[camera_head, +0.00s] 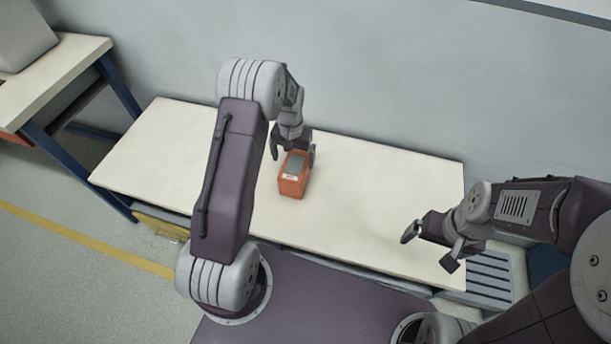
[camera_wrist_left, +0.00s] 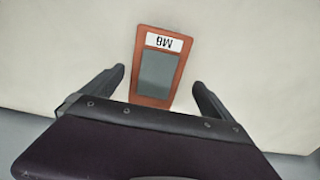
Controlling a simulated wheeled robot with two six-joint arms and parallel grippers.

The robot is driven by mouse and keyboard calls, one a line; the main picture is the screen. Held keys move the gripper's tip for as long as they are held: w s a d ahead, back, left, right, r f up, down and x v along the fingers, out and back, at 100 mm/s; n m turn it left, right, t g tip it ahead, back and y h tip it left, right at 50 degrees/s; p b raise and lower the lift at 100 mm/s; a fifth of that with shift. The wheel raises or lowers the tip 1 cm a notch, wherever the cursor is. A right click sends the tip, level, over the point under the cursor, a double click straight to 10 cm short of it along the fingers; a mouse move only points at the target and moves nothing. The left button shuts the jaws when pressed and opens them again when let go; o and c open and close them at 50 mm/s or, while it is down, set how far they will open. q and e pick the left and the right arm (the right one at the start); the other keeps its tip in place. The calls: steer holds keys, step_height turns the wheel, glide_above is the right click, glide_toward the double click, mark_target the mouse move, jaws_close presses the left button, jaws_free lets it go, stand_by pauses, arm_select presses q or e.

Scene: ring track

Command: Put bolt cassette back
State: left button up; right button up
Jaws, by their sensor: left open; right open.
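The bolt cassette (camera_head: 291,186) is an orange box with a grey window on top, standing on the white table. In the left wrist view the cassette (camera_wrist_left: 163,43) shows a white label reading M8, upside down in that picture. My left gripper (camera_head: 294,154) is open at the cassette's far end. In the left wrist view its fingers (camera_wrist_left: 158,85) stand apart, one on each side of the cassette's near part, with gaps visible. My right gripper (camera_head: 428,246) is open and empty above the table's right front part, well away from the cassette.
The white table (camera_head: 380,190) is otherwise bare. A grey slotted container (camera_head: 488,275) stands at its right front, below my right arm. A yellow object (camera_head: 160,224) shows under the table's left front edge. Another table (camera_head: 60,70) with a grey box stands at the left.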

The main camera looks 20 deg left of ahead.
mark_target(294, 164)
arm_select(q)
steer(key=shift+a, duration=0.1)
steer(key=shift+f, duration=0.35)
steer(key=f, duration=0.1)
steer(key=f+b, duration=0.1)
steer(key=shift+d+f, duration=0.25)
steer(key=shift+f, duration=0.1)
steer(key=shift+a+f, duration=0.1)
steer(key=shift+f, duration=0.25)
steer(key=f, duration=0.3)
steer(key=f+b, duration=0.1)
steer(key=f, duration=0.1)
steer(key=shift+s+d, duration=0.1)
steer(key=shift+d, duration=0.15)
steer(key=shift+r, duration=0.15)
steer(key=c, duration=1.8)
steer(key=shift+r, duration=0.55)
step_height(294, 164, up, 3)
steer(key=shift+r+p, duration=0.1)
steer(key=shift+p, duration=0.5)
steer(key=s+d+r, duration=0.2)
steer(key=d, duration=0.1)
steer(key=s+d+r+p, duration=0.1)
steer(key=s+d+r, duration=0.1)
steer(key=s+d, duration=0.1)
steer(key=s+d+r, duration=0.2)
steer(key=d, duration=0.1)
steer(key=shift+s+d+r+p, duration=0.15)
steer(key=shift+r+p, duration=0.2)
